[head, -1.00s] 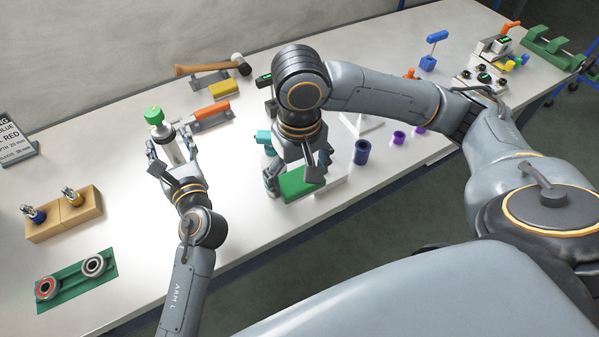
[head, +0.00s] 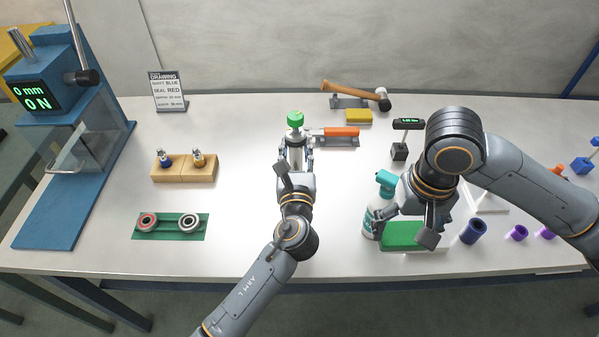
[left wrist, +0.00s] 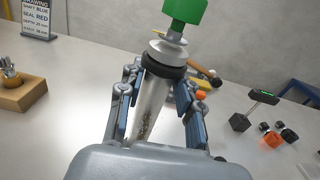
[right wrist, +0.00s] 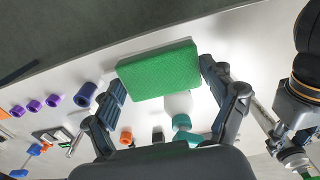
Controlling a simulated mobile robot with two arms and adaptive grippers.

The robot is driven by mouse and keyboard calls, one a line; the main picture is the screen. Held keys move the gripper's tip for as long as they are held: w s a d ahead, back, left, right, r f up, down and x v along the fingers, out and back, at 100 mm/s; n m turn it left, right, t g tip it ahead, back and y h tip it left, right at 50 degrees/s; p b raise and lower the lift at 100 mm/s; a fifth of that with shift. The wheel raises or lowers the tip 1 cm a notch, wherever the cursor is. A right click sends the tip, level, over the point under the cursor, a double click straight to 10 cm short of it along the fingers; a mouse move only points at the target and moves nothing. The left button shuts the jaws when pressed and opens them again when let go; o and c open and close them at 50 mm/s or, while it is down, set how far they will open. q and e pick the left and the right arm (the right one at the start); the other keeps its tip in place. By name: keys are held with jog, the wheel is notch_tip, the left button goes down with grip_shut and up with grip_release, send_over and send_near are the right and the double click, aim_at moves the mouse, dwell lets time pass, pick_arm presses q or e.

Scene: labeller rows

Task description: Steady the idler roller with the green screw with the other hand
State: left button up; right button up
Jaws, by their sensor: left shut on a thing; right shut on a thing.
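The idler roller, a silver cylinder with a dark collar and a green screw (head: 295,119) on top, stands upright in my left gripper (head: 296,150). In the left wrist view the roller (left wrist: 150,103) lies between both fingers, its green top (left wrist: 185,10) above them. The roller's lower end is hidden. My right gripper (head: 402,232) is shut on a green block (head: 402,235) near the front of the table, well to the right of the roller. In the right wrist view the green block (right wrist: 160,72) spans the space between the fingers.
A teal-topped bottle (head: 386,181) stands close beside my right gripper. Behind the roller are an orange-handled tool (head: 340,132), a yellow block (head: 358,116) and a hammer (head: 355,90). A wooden block (head: 184,172), green bearing plate (head: 170,234) and blue press (head: 50,205) are left.

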pick_arm(q)
jog(key=o, duration=1.2)
jog(key=shift+o, duration=0.2)
jog(key=s, duration=1.2)
